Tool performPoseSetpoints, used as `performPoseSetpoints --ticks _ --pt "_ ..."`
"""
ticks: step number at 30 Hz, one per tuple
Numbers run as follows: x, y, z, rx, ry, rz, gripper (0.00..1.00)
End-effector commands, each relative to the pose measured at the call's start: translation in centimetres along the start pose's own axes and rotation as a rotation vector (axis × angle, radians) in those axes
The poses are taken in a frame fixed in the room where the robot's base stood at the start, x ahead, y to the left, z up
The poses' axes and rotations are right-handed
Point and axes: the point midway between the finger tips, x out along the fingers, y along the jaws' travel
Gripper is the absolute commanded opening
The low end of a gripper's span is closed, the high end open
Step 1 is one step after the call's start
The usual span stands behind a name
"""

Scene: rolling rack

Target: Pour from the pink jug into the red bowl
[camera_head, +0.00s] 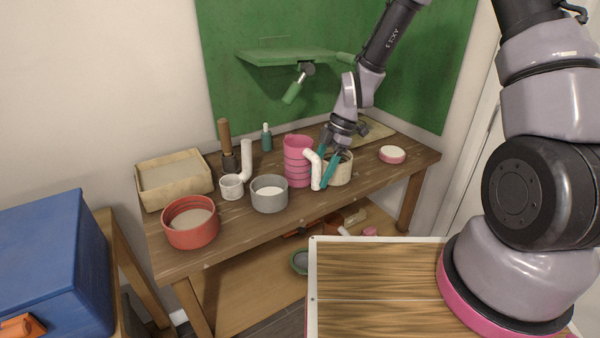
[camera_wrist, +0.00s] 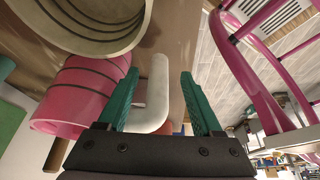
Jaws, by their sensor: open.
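The pink jug (camera_head: 297,163) stands upright on the wooden table, with its white handle (camera_head: 315,172) facing right. My gripper (camera_head: 326,170) is at the handle, with its green fingers apart. In the wrist view the handle (camera_wrist: 155,92) lies between the two open fingers, nearer the left one, and the jug (camera_wrist: 84,95) is to the left. Whether a finger touches the handle I cannot tell. The red bowl (camera_head: 190,238) stands at the table's front left with pale contents. The jug's contents are not visible.
A grey bowl (camera_head: 269,202) and a white cup (camera_head: 231,188) with a tall handle stand between jug and red bowl. A beige pot (camera_head: 342,173) is close beside my gripper. A tan tray (camera_head: 174,191) is at the back left; a pink-rimmed dish (camera_head: 392,157) is right.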

Motion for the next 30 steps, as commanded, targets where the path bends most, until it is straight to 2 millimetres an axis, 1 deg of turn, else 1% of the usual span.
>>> performPoseSetpoints --ticks 1,3,6,14,17,18,19,20,30 --pt "1.0 0.1 0.1 0.0 0.0 -0.004 0.67" --pt "1.9 0.1 0.1 0.0 0.001 -0.003 0.67" --pt "2.8 0.1 0.1 0.001 0.0 -0.002 0.67" --pt "3.0 0.2 0.1 0.001 -0.001 0.001 0.67" --pt "3.0 0.2 0.1 0.001 -0.001 0.001 0.32" --pt "3.0 0.2 0.1 0.001 -0.001 0.001 0.17" --pt "3.0 0.2 0.1 0.001 -0.001 0.001 0.06" --pt "3.0 0.2 0.1 0.001 -0.001 0.001 0.0" --pt "3.0 0.2 0.1 0.001 -0.001 0.001 0.0"
